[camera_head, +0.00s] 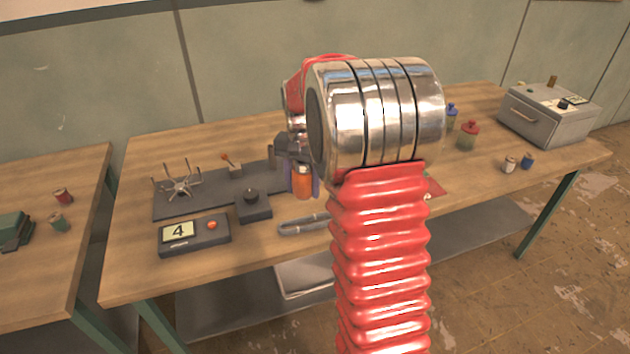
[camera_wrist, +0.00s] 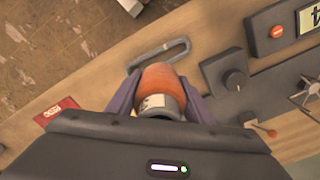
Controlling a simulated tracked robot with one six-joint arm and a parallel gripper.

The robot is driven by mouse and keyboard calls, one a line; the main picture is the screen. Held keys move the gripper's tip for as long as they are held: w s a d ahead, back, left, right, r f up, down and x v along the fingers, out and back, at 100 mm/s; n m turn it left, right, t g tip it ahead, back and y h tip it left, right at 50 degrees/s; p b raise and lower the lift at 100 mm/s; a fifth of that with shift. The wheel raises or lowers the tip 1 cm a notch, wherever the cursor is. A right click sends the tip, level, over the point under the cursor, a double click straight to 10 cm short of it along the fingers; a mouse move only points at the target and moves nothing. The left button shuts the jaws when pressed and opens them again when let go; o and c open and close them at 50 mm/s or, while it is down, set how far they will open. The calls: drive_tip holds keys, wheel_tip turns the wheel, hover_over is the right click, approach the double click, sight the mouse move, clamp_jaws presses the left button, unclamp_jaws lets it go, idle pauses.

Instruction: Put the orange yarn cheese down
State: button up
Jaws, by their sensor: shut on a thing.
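The orange yarn cheese (camera_head: 302,182) is a small orange cylinder, seen beside the left edge of my arm in the head view. In the wrist view the orange yarn cheese (camera_wrist: 162,82) shows its orange top and a pale, grey-banded lower part. My gripper (camera_wrist: 160,100) is shut on it, with a purple finger on each side. In the head view my gripper (camera_head: 303,184) is over the wooden workbench (camera_head: 285,262). I cannot tell whether the cheese touches the bench top. My arm hides part of the bench behind it.
A winder base with metal prongs (camera_head: 180,186) and a dark knob box (camera_head: 252,203) stand left of my gripper. A display box reading 4 (camera_head: 195,235) is in front. A grey loop handle (camera_head: 303,224) lies near the front edge. Jars (camera_head: 468,134), small spools (camera_head: 509,164) and a grey machine (camera_head: 550,115) stand right.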

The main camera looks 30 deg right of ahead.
drive_tip(key=w+a+f+n, duration=0.1)
drive_tip(key=a+f+n, duration=0.1)
drive_tip(key=a, duration=0.5)
drive_tip(key=w+a+f+n, duration=0.1)
drive_tip(key=a+n, duration=0.3)
drive_tip(key=a, duration=0.2)
drive_tip(key=a+f+n, duration=0.2)
drive_tip(key=a+n, duration=0.2)
drive_tip(key=a, duration=0.3)
drive_tip(key=shift+w+a+f, duration=0.3)
drive_tip(key=shift+w+f, duration=0.05)
drive_tip(key=shift+w, duration=0.05)
drive_tip(key=shift+a, duration=0.15)
